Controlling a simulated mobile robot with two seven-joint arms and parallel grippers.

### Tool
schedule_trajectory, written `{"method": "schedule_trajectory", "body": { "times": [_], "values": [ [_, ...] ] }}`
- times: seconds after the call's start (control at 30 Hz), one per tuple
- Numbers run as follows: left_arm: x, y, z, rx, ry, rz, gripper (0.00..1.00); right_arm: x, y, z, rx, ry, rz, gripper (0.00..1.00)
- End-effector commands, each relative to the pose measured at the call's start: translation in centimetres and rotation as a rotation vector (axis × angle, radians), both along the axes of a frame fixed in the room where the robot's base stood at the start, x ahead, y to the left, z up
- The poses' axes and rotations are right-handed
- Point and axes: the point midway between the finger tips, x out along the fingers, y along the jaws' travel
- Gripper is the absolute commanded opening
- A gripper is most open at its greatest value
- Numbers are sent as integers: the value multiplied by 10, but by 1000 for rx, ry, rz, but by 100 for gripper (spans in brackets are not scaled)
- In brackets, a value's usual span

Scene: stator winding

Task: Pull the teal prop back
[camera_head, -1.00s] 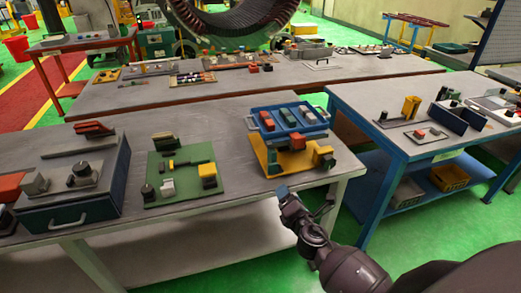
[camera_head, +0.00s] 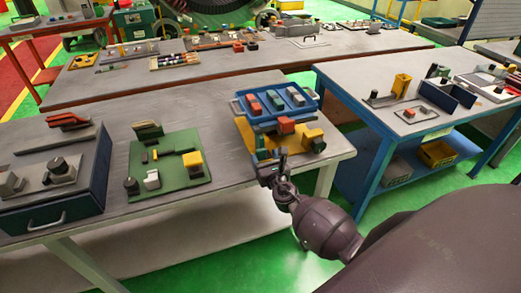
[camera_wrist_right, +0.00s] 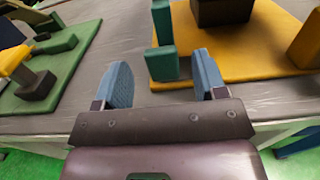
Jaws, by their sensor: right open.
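In the right wrist view, a teal prop (camera_wrist_right: 162,63) stands at the near edge of the yellow board (camera_wrist_right: 225,60). A second upright teal piece (camera_wrist_right: 162,20) stands just behind it; I cannot tell whether they are joined. My right gripper (camera_wrist_right: 161,82) is open, its two blue fingers spread left and right of the near teal block, with no contact seen. In the head view my right gripper (camera_head: 271,172) is at the front edge of the table, just before the yellow board (camera_head: 315,147). My left gripper is not in view.
A blue tray (camera_head: 236,108) with coloured blocks sits raised over the yellow board. A dark block (camera_wrist_right: 222,10) and a yellow block (camera_wrist_right: 307,42) stand on that board. A green board (camera_head: 140,185) with parts lies to the left. A blue table (camera_head: 345,85) stands right.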

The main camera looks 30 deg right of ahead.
Motion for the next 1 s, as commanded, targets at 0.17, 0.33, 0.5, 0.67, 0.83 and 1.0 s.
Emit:
{"method": "schedule_trajectory", "body": {
  "times": [0.17, 0.33, 0.5, 0.67, 0.83, 1.0],
  "values": [
    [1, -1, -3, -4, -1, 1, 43, 26, -6, 0, -1, -1, 1, 65],
    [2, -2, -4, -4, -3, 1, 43, 39, -9, -1, 0, 1, 0, 65],
    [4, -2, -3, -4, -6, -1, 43, 43, -10, 0, 1, 0, 0, 65],
    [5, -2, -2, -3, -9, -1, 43, 43, -10, 0, 1, 0, 0, 65],
    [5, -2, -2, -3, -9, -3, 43, 43, -10, 0, 1, 0, 0, 46],
    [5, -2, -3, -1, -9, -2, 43, 43, -10, 0, 1, 0, 0, 20]
  ]
}}
